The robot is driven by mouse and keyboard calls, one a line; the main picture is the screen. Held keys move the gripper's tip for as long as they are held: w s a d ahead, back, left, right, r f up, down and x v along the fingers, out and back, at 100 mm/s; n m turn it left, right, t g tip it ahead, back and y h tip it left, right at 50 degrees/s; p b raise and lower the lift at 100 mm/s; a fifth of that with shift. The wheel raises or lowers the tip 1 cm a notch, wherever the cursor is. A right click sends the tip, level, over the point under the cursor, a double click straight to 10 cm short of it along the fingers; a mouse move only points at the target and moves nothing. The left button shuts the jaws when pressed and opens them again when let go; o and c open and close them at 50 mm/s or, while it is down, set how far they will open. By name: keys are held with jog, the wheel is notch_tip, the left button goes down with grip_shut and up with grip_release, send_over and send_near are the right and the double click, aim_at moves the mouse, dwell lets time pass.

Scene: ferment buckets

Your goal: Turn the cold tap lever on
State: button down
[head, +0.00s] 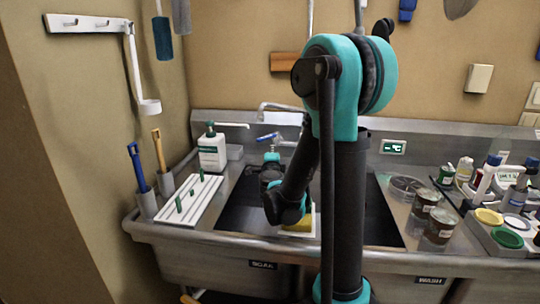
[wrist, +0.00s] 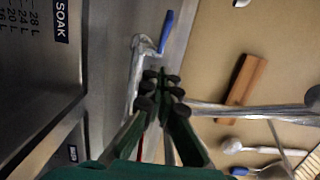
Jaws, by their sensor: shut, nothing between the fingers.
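The cold tap lever (wrist: 165,32) is a blue handle on a metal tap (wrist: 137,65) at the back of the sink. In the head view my wrist hides the fingers. A small red part (wrist: 141,146) shows partly behind my fingers.
The steel sink (head: 215,246) has a "SOAK" label and a "WASH" label. A yellow sponge (head: 298,225) shows beside my arm. A white bottle (head: 212,150) and white rack (head: 180,207) stand left; tins (head: 440,225) stand right. A wooden-headed tool (wrist: 247,80) hangs on the wall.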

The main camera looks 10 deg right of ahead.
aim_at(260, 141)
jog(key=w, duration=0.3)
jog(key=w+a, duration=0.1)
jog(key=w, duration=0.3)
jog(key=shift+w+a, duration=0.2)
jog(key=shift+w, duration=0.05)
jog(key=shift+w+a, duration=0.95)
jog(key=shift+a, duration=0.15)
